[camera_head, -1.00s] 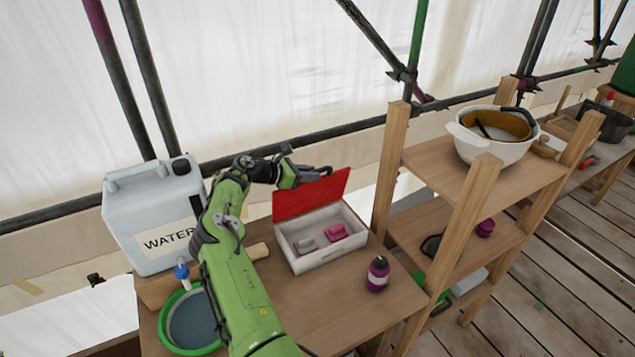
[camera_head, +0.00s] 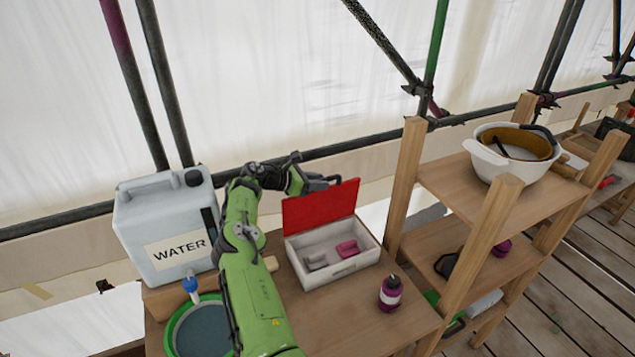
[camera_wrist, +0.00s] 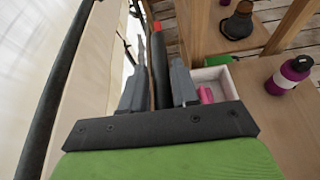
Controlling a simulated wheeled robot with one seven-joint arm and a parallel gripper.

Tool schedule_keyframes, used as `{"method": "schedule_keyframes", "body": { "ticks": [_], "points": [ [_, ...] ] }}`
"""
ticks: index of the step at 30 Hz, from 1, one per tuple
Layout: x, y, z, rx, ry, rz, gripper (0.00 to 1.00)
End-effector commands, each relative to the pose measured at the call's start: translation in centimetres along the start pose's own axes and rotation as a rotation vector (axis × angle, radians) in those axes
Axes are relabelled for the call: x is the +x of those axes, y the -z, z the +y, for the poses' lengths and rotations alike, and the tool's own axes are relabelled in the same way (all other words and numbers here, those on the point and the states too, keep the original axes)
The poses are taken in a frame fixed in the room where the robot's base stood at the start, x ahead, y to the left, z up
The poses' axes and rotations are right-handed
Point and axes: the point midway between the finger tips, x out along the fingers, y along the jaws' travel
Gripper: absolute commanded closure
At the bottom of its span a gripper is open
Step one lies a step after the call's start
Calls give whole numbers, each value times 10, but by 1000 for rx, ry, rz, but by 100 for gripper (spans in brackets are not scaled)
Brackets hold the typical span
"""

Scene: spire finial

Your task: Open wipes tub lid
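The wipes tub (camera_head: 345,268) is a white box on the wooden table, with a grey item and a pink item inside. Its red lid (camera_head: 320,207) stands raised at the back, so the tub is open. My gripper (camera_head: 334,180) is at the lid's top edge, on its far side; I cannot tell whether it touches. In the wrist view my gripper's grey fingers (camera_wrist: 158,70) are spread apart, with a dark bar between them and a small red patch beyond. A corner of the white tub (camera_wrist: 216,75) shows right of the fingers.
A water container (camera_head: 165,225) and a green basin (camera_head: 172,335) stand left of my arm. A purple bottle (camera_head: 390,293) stands right of the tub. Scaffold poles run behind the table.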

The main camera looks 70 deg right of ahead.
Motion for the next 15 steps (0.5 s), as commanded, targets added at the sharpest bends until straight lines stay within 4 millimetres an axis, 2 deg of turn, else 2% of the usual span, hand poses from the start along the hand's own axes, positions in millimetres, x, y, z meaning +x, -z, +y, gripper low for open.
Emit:
{"method": "schedule_keyframes", "body": {
  "ticks": [5, 8, 15],
  "points": [
    [0, -1, 0, 1, 0, -1, 71],
    [-4, -9, 1, 4, -2, -1, 71],
    [-25, -62, 3, 5, -2, -1, 71]
  ]
}}
